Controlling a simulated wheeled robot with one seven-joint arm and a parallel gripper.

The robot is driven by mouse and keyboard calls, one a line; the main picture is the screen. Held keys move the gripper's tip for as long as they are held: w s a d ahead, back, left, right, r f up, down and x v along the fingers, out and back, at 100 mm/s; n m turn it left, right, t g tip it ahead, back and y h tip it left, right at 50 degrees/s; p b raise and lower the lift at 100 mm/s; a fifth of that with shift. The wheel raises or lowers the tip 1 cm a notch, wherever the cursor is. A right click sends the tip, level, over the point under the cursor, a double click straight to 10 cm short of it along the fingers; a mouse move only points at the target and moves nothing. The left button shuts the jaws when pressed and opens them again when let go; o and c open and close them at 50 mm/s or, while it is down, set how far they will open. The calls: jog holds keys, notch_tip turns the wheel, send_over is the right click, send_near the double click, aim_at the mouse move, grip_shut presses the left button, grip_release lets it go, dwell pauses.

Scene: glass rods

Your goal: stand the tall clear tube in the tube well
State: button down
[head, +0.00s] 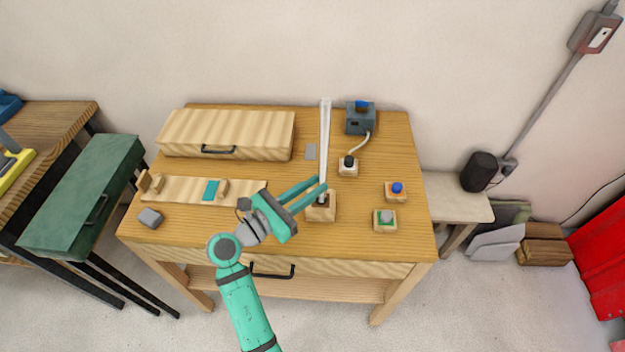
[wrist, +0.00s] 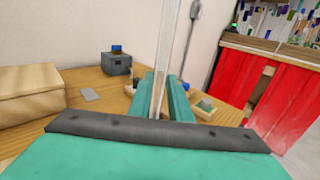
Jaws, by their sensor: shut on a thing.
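The tall clear tube (head: 325,140) stands close to upright over the wooden tube well block (head: 320,212). Its lower end meets the dark opening in the block's top; how deep it sits I cannot tell. My gripper (head: 322,188) is shut on the tube near its lower end, just above the block, reaching in from the left. In the wrist view the tube (wrist: 165,45) rises between the two green fingers (wrist: 166,98) and leaves the top of the picture. The tube's lower end is hidden there.
A wooden case (head: 225,133) lies at the back left, with a wooden rack (head: 180,190) in front of it. A grey device (head: 360,118) is cabled to a small block (head: 348,167). Blue-knobbed (head: 397,189) and grey-knobbed (head: 385,218) blocks stand right. A grey block (head: 150,218) lies front left.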

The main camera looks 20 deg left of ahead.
jog(key=shift+f, duration=0.8)
jog(key=shift+s, duration=0.1)
jog(key=shift+a, duration=0.1)
dwell(0.7)
jog(key=shift+f, duration=0.3)
jog(key=shift+f, duration=0.25)
dwell(0.3)
jog(key=c, duration=1.9)
grip_release()
jog(key=shift+s, duration=0.1)
